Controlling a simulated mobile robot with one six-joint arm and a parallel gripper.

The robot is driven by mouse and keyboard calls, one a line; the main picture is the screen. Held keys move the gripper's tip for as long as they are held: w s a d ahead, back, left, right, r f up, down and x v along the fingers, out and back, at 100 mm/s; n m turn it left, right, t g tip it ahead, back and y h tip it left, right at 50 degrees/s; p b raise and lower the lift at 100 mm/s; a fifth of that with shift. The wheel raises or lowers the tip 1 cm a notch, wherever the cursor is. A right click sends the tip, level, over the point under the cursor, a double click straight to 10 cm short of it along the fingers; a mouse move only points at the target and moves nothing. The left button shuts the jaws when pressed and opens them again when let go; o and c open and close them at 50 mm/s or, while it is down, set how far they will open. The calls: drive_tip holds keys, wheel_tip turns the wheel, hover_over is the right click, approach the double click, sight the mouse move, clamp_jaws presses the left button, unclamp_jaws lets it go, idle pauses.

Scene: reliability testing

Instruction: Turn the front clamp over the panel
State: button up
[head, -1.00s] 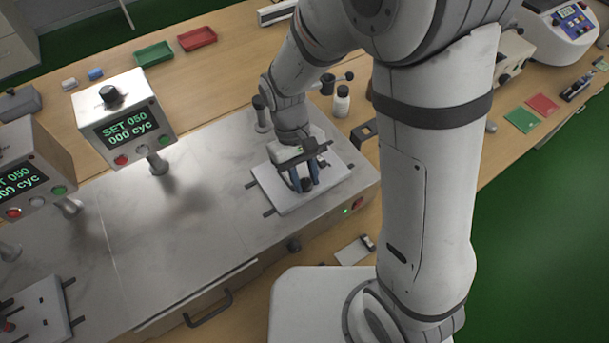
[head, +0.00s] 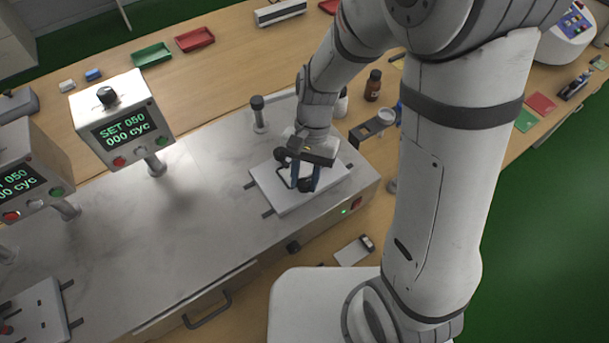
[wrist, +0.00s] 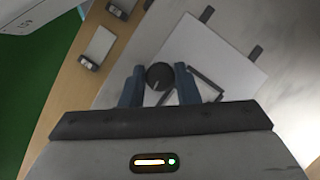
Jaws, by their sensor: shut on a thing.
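The white panel (head: 272,193) lies flat on the right end of the grey bench top; it also shows in the wrist view (wrist: 225,50). The front clamp's round black knob (wrist: 160,76) sits between the two blue fingers of my gripper (wrist: 159,88), which is shut on it. In the head view my gripper (head: 305,184) points down at the panel's front part, and the knob (head: 305,185) is partly hidden by the fingers. A thin black bent bar (wrist: 207,82) shows beside the right finger over the panel; I cannot tell whether it belongs to this clamp.
Two control boxes (head: 154,98) (head: 36,151) stand on posts to the left. A black-topped post (head: 258,112) rises behind the panel. A brown bottle (head: 373,85) and a dark holder (head: 372,130) stand at the back right.

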drive_tip(key=shift+m, duration=0.6)
drive_tip(key=o, duration=1)
drive_tip(key=shift+c, duration=0.2)
drive_tip(key=v, duration=0.8)
drive_tip(key=shift+s+d+f, duration=0.1)
drive_tip(key=s+d+r+n+t, duration=0.2)
drive_tip(key=s+d+r+t, duration=0.1)
drive_tip(key=d, duration=0.4)
drive_tip(key=s+d+r+n+t+h, duration=0.1)
drive_tip(key=s+d+r+n+t, duration=0.1)
drive_tip(key=s+d+r+t, duration=0.2)
drive_tip(key=d+r, duration=0.1)
drive_tip(key=d, duration=0.2)
drive_tip(key=shift+n+t, duration=0.3)
